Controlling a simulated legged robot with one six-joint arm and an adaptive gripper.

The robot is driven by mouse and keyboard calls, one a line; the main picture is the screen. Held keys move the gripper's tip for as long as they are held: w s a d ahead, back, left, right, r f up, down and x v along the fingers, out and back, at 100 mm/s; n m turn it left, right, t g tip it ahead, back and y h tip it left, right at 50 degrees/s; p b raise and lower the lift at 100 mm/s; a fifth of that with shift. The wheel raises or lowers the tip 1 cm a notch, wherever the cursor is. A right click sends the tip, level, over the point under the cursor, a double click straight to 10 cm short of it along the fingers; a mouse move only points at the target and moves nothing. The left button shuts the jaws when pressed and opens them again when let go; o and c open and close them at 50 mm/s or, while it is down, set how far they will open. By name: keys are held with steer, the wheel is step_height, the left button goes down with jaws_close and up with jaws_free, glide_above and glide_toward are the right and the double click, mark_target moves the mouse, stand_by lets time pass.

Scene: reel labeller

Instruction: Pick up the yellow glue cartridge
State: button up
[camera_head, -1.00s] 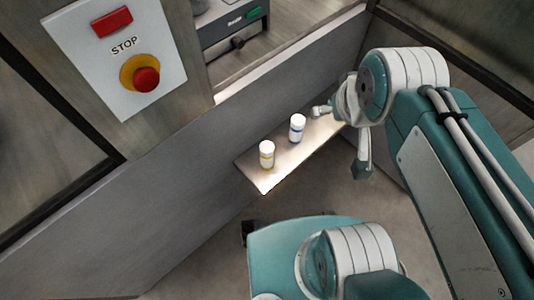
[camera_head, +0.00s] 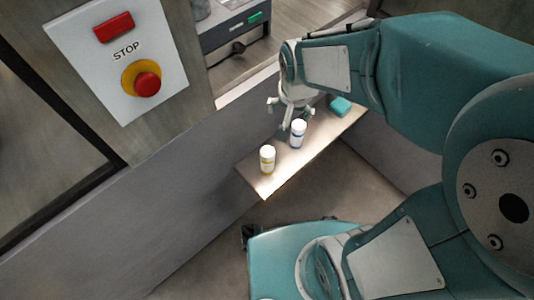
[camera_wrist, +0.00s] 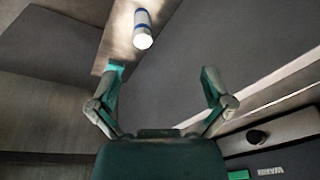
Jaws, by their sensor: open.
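The yellow glue cartridge (camera_head: 267,159) is a small white bottle with a yellow band and a white cap. It stands upright near the front left end of a narrow shelf (camera_head: 265,183) in the head view. A similar white bottle with a blue band (camera_head: 298,134) stands behind it to the right. My gripper (camera_head: 284,113) is open and empty, just above and left of the blue-banded bottle and apart from the yellow one. In the wrist view, my open fingers (camera_wrist: 162,75) spread with the blue-banded bottle (camera_wrist: 142,28) ahead of them. The yellow cartridge is not visible there.
A teal block (camera_head: 341,106) lies at the far right end of the shelf. The grey wall panel (camera_head: 150,200) runs along the shelf's back. A STOP panel (camera_head: 128,60) with red buttons is at upper left, and a grey machine (camera_head: 235,24) stands behind.

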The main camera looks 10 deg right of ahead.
mark_target(267, 157)
steer(key=a+f, duration=0.1)
steer(key=f, duration=0.3)
steer(key=w+a+f+m+g, duration=0.1)
steer(key=a+f, duration=0.1)
steer(key=f, duration=0.2)
steer(key=w+a+f+m+g, duration=0.1)
steer(key=f, duration=0.3)
steer(key=shift+a+f, duration=0.3)
steer(key=shift+a, duration=0.05)
steer(key=shift+m, duration=0.3)
steer(key=f, duration=1.1)
steer(key=shift+s, duration=0.2)
steer(key=shift+c, duration=0.3)
steer(key=c, duration=1.3)
